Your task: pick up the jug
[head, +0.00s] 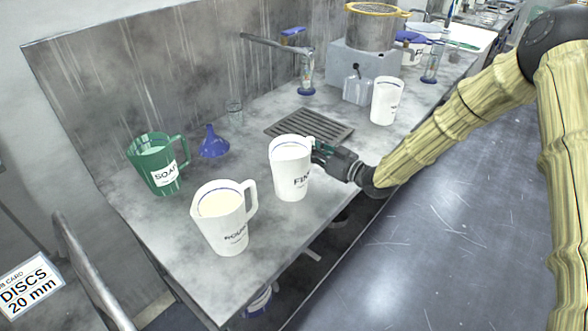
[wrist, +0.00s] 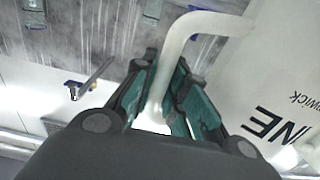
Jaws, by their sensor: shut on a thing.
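A white jug (head: 290,175) with lettering that begins "FIN" is near the front edge of the bench, upright and holding pale liquid. In the wrist view its white body (wrist: 285,65) fills the right side, with "NE" legible. My gripper (head: 322,150) is at the jug's right side. In the wrist view the green-padded fingers of my gripper (wrist: 165,95) are closed around the jug's handle (wrist: 176,45). I cannot tell whether the base touches the bench.
A white jug (head: 222,222) marked "ROUGH" and a green "SOAP" jug (head: 152,170) stand to the left. A blue funnel (head: 213,145), a drain grate (head: 310,126) and another white jug (head: 385,103) are behind. The grey bench (head: 150,225) ends close in front.

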